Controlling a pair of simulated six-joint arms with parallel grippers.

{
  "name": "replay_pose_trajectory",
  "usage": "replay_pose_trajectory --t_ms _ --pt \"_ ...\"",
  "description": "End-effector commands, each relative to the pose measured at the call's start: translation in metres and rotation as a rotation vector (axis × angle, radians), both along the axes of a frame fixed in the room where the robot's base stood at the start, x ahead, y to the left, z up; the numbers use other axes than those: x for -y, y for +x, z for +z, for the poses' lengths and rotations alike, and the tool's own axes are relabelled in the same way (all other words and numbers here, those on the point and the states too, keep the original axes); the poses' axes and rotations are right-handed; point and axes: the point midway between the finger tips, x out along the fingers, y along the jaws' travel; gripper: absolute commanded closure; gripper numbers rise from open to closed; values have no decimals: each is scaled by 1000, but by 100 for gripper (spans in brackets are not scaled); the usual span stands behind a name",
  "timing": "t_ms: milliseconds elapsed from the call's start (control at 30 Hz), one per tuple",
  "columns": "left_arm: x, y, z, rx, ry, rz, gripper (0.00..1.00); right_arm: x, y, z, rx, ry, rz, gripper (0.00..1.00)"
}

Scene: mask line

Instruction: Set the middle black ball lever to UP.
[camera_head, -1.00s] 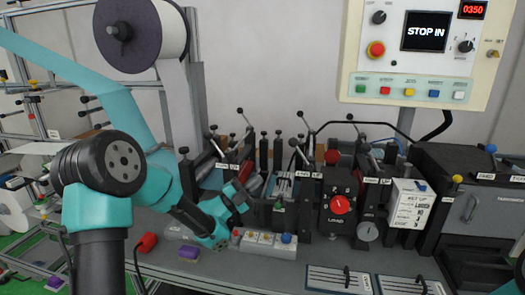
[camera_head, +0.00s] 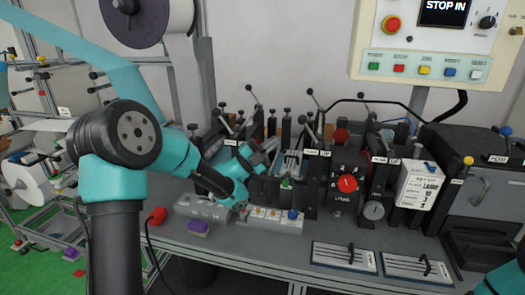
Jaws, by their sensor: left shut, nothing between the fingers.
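Several black ball levers on thin rods rise from the machine, one at the left (camera_head: 248,89), one near the middle (camera_head: 310,91) and one further right (camera_head: 361,97). I cannot tell for sure which one counts as the middle lever. The rods tilt, and their bases are partly hidden among dark blocks. My left gripper (camera_head: 264,151) is shut and empty. It is low in front of the left part of the machine, below the ball tops and apart from them. Its fingertips are small and hard to separate from the dark parts behind. My right gripper is out of view.
A red knob (camera_head: 347,183) on a black block stands right of my left gripper. A button box (camera_head: 272,219) lies on the bench below it. A white setup card box (camera_head: 418,185) stands further right.

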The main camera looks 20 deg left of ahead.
Motion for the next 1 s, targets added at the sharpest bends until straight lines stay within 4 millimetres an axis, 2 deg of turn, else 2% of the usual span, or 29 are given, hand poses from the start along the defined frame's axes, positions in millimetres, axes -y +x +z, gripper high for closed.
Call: replay_pose_trajectory --t_ms 400,600,1000 --pt "42 37 37 1 0 -3 100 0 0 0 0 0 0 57" --pt "49 44 43 -1 -1 -1 100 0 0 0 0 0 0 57" --pt "51 45 43 -1 2 -3 100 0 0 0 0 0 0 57"
